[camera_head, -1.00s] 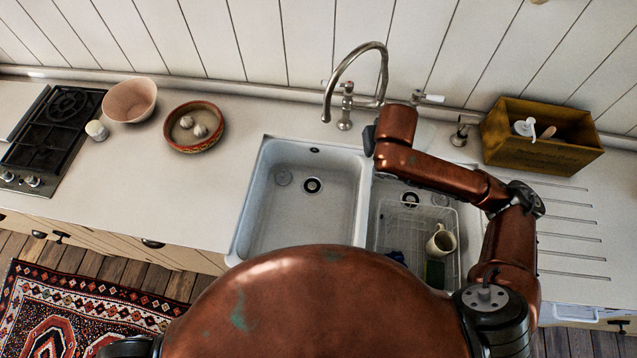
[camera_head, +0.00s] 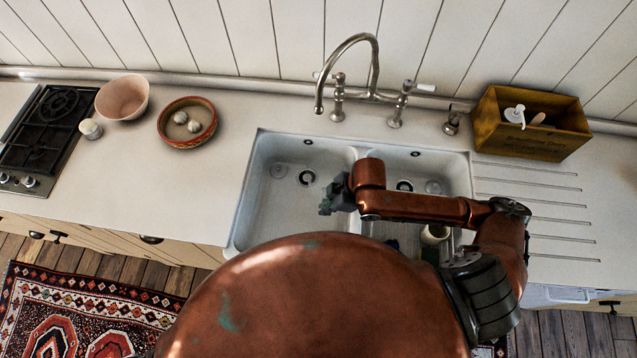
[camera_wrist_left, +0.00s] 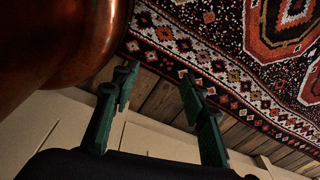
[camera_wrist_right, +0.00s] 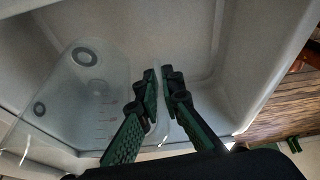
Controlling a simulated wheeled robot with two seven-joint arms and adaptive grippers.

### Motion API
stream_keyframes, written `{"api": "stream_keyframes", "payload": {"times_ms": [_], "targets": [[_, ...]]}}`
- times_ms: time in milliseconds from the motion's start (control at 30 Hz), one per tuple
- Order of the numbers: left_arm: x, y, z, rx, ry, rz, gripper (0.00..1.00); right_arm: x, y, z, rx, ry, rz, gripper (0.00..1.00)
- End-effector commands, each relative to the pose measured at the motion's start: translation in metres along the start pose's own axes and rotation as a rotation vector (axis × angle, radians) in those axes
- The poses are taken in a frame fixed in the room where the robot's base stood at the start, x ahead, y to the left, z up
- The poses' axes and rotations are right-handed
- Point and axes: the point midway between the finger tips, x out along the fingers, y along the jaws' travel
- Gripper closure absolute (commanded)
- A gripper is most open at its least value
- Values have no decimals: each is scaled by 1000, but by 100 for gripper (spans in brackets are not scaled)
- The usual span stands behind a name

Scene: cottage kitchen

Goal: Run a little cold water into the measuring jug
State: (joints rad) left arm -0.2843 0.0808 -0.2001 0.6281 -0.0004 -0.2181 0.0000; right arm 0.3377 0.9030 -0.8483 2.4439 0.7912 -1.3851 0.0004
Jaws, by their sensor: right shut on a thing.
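A clear measuring jug (camera_wrist_right: 97,105) with red marks shows in the right wrist view, inside a white basin. My right gripper (camera_wrist_right: 160,72) is shut on its thin clear wall. In the head view my right gripper (camera_head: 335,195) is over the left basin (camera_head: 268,205), near the divider; the jug is hard to make out there. The steel tap (camera_head: 350,45) stands behind the sink, its spout arching forward, with white-ended levers, the right one (camera_head: 425,88) clearest. I see no water running. My left gripper (camera_wrist_left: 157,80) is open and empty above the floor and rug.
The right basin (camera_head: 458,180) holds a cream mug (camera_head: 434,235), partly hidden by my right arm. A wooden box (camera_head: 530,125) stands right of the sink. A patterned bowl (camera_head: 187,122), a pink bowl (camera_head: 122,97) and a hob (camera_head: 45,130) are left.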

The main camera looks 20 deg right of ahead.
Motion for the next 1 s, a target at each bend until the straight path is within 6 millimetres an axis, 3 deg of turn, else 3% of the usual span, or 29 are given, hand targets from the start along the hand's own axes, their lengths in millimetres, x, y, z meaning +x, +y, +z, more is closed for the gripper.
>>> {"api": "stream_keyframes", "payload": {"times_ms": [100,267,367,700,1000], "targets": [[-2,2,14,-4,-17,2,60,10,-23,0,-125,8,-52,100],[-4,4,31,-7,-39,3,60,18,-34,1,-208,9,-82,100],[-4,4,33,-8,-41,3,60,25,-22,5,-216,7,-85,100],[-1,2,16,-4,-19,2,60,59,56,22,-212,8,-83,100],[4,3,15,-4,-18,2,60,103,88,41,-214,9,-86,100]]}}
